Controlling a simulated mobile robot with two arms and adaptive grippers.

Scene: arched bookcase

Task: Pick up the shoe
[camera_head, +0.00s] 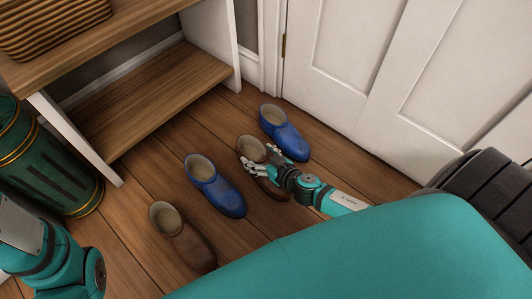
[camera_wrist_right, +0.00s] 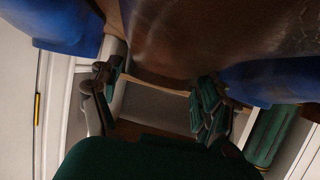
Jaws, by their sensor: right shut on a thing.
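A brown shoe (camera_head: 251,146) stands on the wood floor between two blue shoes, near the white door. My right gripper (camera_head: 260,159) is over this brown shoe and shut on it, with fingers on both sides. The gripper and wrist hide part of the shoe. In the right wrist view the brown shoe (camera_wrist_right: 190,35) fills the top middle between the finger pads (camera_wrist_right: 152,92). A second brown shoe (camera_head: 183,237) stands at the front left. Only a part of my left arm shows in the lower left corner; its gripper is out of view.
A blue shoe (camera_head: 284,134) is right behind the held shoe, close to the door (camera_head: 385,75). Another blue shoe (camera_head: 217,188) is to its left. A white and wood shelf (camera_head: 150,95) and a green bin (camera_head: 50,160) stand at left.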

